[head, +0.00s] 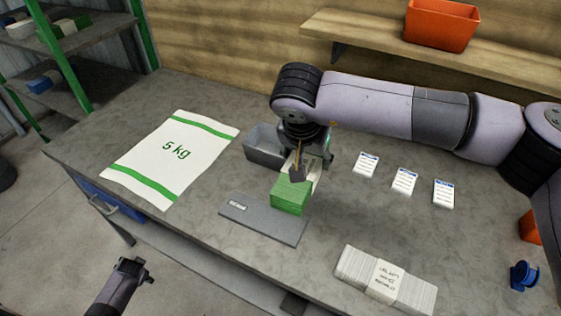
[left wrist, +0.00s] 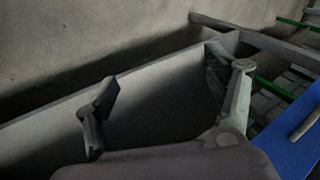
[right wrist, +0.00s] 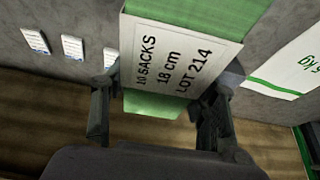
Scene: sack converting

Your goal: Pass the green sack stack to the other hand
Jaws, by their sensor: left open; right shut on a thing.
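The green sack stack (head: 291,196) is wrapped by a white paper band and hangs in my right gripper (head: 303,170) near the middle of the bench. In the right wrist view the stack (right wrist: 205,18) sits between both fingers, and its band (right wrist: 175,62) reads "10 SACKS 18 cm LOT 214". My right gripper is shut on it. My left gripper (head: 132,268) is open and empty, low at the front left, off the bench edge and well apart from the stack. The left wrist view shows its spread fingers (left wrist: 163,75) with nothing between them.
A grey plate (head: 285,228) with a small label lies below the stack. A grey bin (head: 263,148) stands behind it. A white "5 kg" sack (head: 150,165) lies left. A banded white stack (head: 350,265) and several label cards (head: 404,181) lie right. An orange bin (head: 441,24) sits on the shelf.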

